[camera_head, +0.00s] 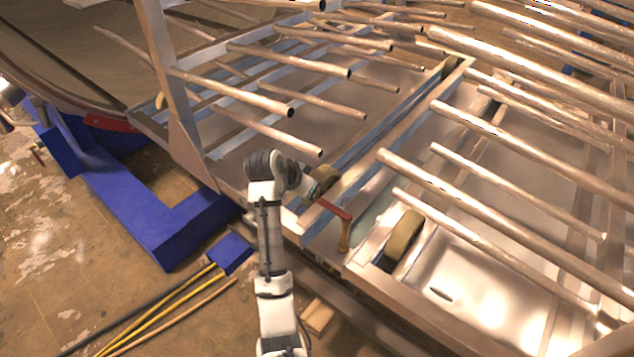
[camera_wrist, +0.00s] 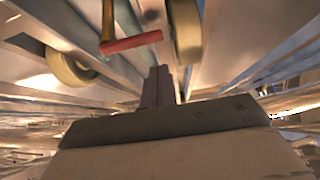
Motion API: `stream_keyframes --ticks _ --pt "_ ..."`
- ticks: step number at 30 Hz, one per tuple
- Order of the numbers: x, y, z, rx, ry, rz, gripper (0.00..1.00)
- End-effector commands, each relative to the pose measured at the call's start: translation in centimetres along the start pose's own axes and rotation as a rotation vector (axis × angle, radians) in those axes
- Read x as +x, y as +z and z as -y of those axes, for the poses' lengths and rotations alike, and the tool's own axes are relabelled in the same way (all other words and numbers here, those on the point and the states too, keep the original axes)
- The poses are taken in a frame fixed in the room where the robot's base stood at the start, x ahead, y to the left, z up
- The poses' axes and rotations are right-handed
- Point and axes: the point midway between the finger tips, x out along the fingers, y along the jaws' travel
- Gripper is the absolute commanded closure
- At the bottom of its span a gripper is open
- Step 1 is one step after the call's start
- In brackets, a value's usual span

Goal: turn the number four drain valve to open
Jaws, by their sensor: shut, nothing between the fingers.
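A valve with a red lever handle (camera_head: 335,209) and a brass-coloured body (camera_head: 345,238) sits at the front edge of the metal frame. No number on it can be read. In the wrist view the red handle (camera_wrist: 132,43) lies crosswise near the top, with the brass stem (camera_wrist: 107,18) at its left end. My gripper (camera_wrist: 160,72) is shut and empty, its fingers together just below the handle's right end, apparently apart from it. In the head view my white arm reaches up to the valve's left, and my fingertips are hard to make out.
A tan wheel (camera_head: 403,235) stands right of the valve; another (camera_head: 325,179) is partly behind my wrist. Copper-coloured pipes (camera_head: 480,210) jut over the frame. A blue support (camera_head: 150,205) and yellow rods (camera_head: 160,318) lie at left.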

Motion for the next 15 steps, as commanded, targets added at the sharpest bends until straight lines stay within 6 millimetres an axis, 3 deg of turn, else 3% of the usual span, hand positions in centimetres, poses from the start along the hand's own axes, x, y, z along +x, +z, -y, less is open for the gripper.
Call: stream_keyframes --ticks 15 --pt "8.1 -0.1 0.0 -0.002 -0.001 0.0 1.0"
